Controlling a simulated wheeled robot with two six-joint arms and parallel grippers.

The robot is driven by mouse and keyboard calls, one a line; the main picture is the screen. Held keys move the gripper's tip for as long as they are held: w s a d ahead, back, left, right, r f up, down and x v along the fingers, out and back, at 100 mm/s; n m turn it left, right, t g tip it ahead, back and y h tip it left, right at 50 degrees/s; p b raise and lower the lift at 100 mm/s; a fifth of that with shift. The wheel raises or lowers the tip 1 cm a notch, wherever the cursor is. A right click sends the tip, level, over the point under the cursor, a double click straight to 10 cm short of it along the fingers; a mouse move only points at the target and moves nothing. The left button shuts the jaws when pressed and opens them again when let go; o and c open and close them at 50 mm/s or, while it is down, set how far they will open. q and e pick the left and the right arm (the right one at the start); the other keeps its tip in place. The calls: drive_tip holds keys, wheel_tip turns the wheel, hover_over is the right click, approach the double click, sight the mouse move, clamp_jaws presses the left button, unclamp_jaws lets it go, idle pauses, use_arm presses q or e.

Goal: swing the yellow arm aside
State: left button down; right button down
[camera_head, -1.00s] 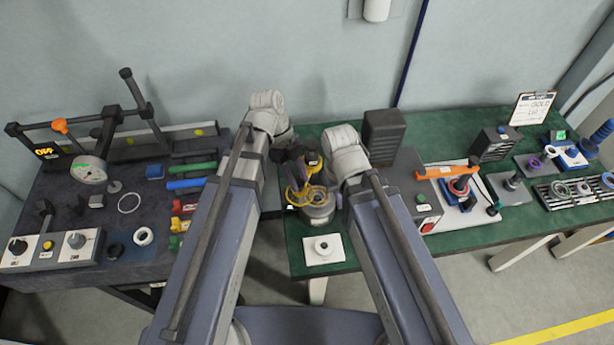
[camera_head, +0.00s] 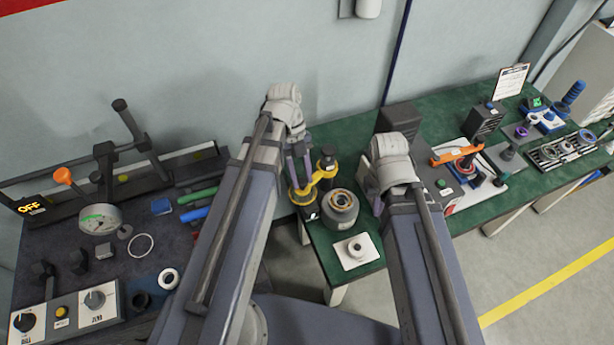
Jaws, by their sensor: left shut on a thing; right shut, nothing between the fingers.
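The yellow arm (camera_head: 325,174) has a black post or knob at its far end and a ring-like end at the lower left. It lies to the left of a round grey housing (camera_head: 342,212), whose top is uncovered and shows a brass-coloured ring inside. My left gripper (camera_head: 300,180) is shut at the yellow arm's left side; the exact grip is partly hidden by the fingers. My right gripper (camera_head: 371,190) is shut and empty, just right of the housing and apart from the yellow arm. Its fingertips are partly hidden by my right wrist.
A white plate with a small ring (camera_head: 357,250) lies in front of the housing. A dark box (camera_head: 398,117) stands behind my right wrist. An orange-handled clamp (camera_head: 455,154) is on the green table to the right. The left bench holds a gauge (camera_head: 100,219) and coloured tools.

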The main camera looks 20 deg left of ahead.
use_arm(q)
drive_tip(key=shift+w+a+m, duration=0.1)
drive_tip(key=shift+a+m, duration=0.1)
drive_tip(key=shift+m, duration=0.1)
idle(0.4)
drive_tip(key=c, duration=0.5)
unclamp_jaws()
drive_tip(key=shift+c, duration=0.2)
drive_tip(key=shift+r, duration=0.1)
drive_tip(key=p+v, duration=0.7)
drive_tip(key=shift+w+r, duration=0.2)
drive_tip(key=shift+r, duration=0.05)
